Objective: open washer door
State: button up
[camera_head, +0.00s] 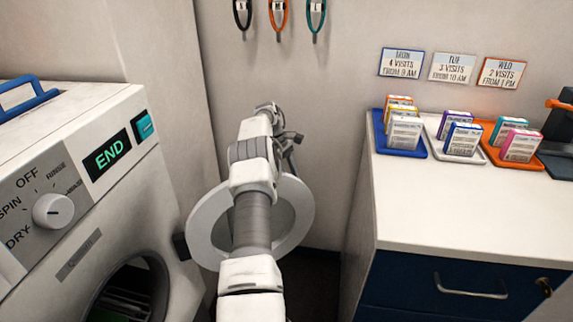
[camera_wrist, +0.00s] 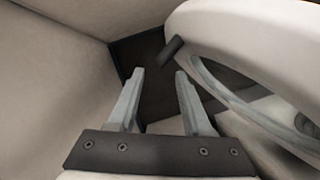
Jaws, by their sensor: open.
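The white washer (camera_head: 90,215) stands at the left in the head view, with END on its display. Its round opening (camera_head: 132,290) is uncovered. The ring-shaped washer door (camera_head: 300,203) stands swung out from the front, held at a dark hinge (camera_head: 181,246). My arm passes in front of the door and hides its middle. My gripper (camera_head: 289,140) is beyond the door, near the back wall. In the wrist view my gripper (camera_wrist: 160,88) is open and empty. The door (camera_wrist: 215,35) is at the right there, its dark handle (camera_wrist: 171,50) just ahead of the fingertips, apparently apart from them.
A white counter (camera_head: 470,210) with a blue drawer front (camera_head: 420,285) stands at the right, bearing trays of small boxes. Coloured loops (camera_head: 277,15) hang on the back wall. A narrow floor gap lies between washer and counter.

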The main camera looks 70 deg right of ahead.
jog(key=shift+p+v, duration=1.7)
jog(key=shift+v, duration=1.15)
